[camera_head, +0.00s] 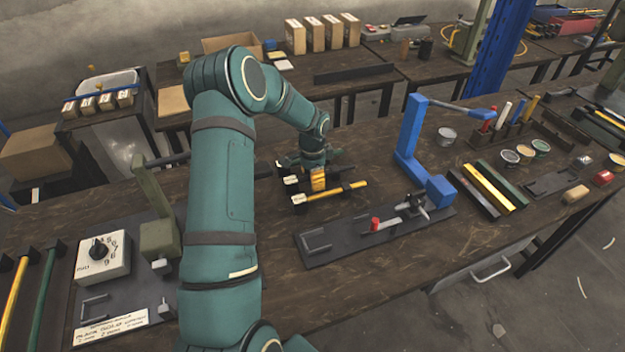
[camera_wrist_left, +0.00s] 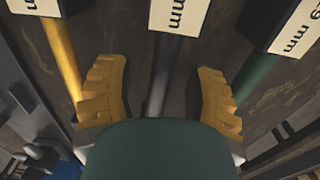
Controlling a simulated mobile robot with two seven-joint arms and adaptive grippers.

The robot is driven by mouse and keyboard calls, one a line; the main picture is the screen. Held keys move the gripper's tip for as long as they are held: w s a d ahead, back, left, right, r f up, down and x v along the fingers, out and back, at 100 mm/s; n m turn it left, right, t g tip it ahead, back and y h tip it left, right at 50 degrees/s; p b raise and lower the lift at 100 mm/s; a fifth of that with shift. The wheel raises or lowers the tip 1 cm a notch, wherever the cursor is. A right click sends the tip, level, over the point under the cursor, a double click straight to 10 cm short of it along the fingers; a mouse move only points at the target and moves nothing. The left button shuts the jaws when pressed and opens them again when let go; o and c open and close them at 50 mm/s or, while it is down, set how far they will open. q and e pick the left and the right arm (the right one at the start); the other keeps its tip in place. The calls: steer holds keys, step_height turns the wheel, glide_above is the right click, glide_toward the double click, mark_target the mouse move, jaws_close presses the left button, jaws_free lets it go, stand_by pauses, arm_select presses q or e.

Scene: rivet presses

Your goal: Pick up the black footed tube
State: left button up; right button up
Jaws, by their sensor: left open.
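The black footed tube (camera_wrist_left: 159,78) lies in the middle of the left wrist view, between a yellow tube and a green tube. A white "mm" label is at its far end. My left gripper (camera_wrist_left: 160,98) is open, with one yellow fingertip on each side of the black tube. I see no contact, and my own wrist covers the tube's near part. In the head view my left gripper (camera_head: 318,180) points down over the tubes on the near table and hides most of the black one. My right gripper is not in view.
The yellow tube (camera_wrist_left: 62,60) and green tube (camera_wrist_left: 254,76) lie close on either side. A dark plate with a blue press (camera_head: 407,150) stands to the right. A dial box (camera_head: 103,257) and olive press (camera_head: 158,236) are at the left. Bare table shows in front.

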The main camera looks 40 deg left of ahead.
arm_select(q)
jaws_close()
